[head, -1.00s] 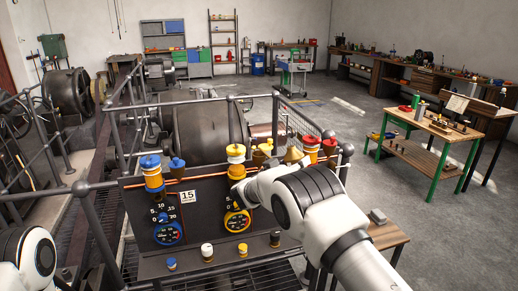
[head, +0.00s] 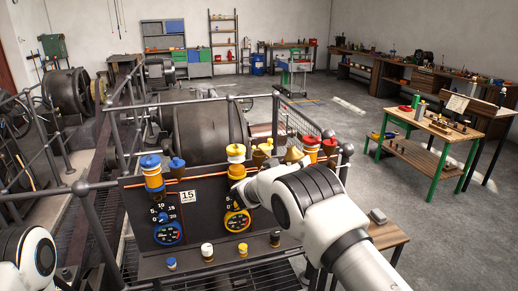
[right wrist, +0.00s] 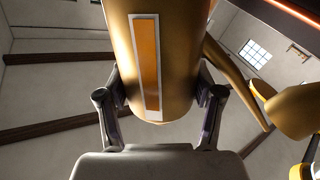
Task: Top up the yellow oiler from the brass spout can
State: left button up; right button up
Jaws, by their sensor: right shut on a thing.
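The yellow oiler (head: 236,151) stands on the dark panel, with a yellow-and-white cap and amber body, above a yellow-rimmed gauge. My right gripper (right wrist: 160,88) is shut on the brass spout can (right wrist: 178,60); one finger lies on each side of its body. An amber strip runs along the can's body, and its curved spout reaches toward the right of the right wrist view, near another brass-coloured, yellow-banded piece. In the head view my right arm reaches in front of the panel beside the yellow oiler and hides much of the grip. My left gripper is out of view.
A blue-capped oiler (head: 151,163) stands left on the panel (head: 200,216), red-topped pieces (head: 311,144) stand right. Small knobs line the front ledge. Metal railings (head: 90,212) surround the machine. A small wooden table (head: 388,236) stands right of my arm. Open floor lies beyond.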

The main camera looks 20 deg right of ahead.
aim_at(293, 152)
jog(key=shift+r, duration=0.15)
jog(key=shift+r+n+p, duration=0.4)
jog(key=shift+p, duration=0.1)
dwell(1.4)
jog(key=shift+r+n+p, duration=0.3)
jog(key=shift+r+p, duration=0.15)
jog(key=shift+r, duration=0.1)
dwell(1.4)
jog(key=shift+r+n+p, duration=0.4)
jog(key=shift+n, duration=0.1)
jog(key=shift+r, duration=0.1)
dwell(1.3)
jog(key=shift+r+n+p, duration=0.4)
